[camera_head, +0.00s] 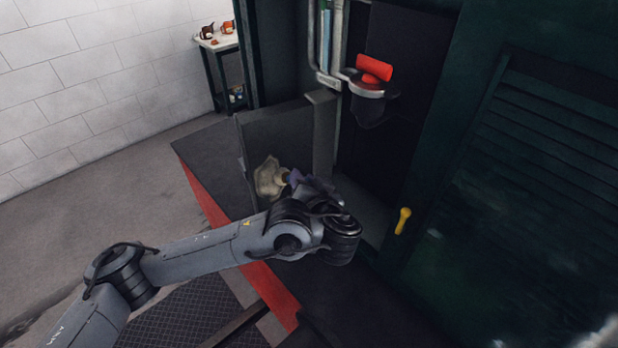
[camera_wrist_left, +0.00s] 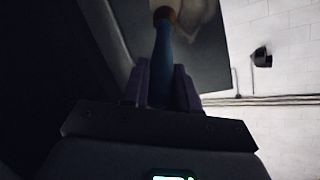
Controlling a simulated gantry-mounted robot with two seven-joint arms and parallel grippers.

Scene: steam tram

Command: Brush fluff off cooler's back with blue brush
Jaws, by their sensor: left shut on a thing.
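My left gripper (camera_head: 300,182) reaches in beside the dark grey upright panel, which looks like the cooler's back (camera_head: 278,125). It is shut on the blue brush (camera_wrist_left: 162,55), gripping its blue handle. The handle's far end has an orange-brown collar in the left wrist view; the bristles are not clear there. A pale tan patch that looks like fluff (camera_head: 267,180) lies low on the panel, just left of the gripper. It also shows beyond the collar in the left wrist view (camera_wrist_left: 200,18). I cannot tell whether the brush touches it. My right gripper is not in view.
A yellow handle (camera_head: 402,220) stands out on the right. A dark louvred wall (camera_head: 545,130) fills the right side. A small table (camera_head: 218,42) stands at the back left. The floor at left is clear.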

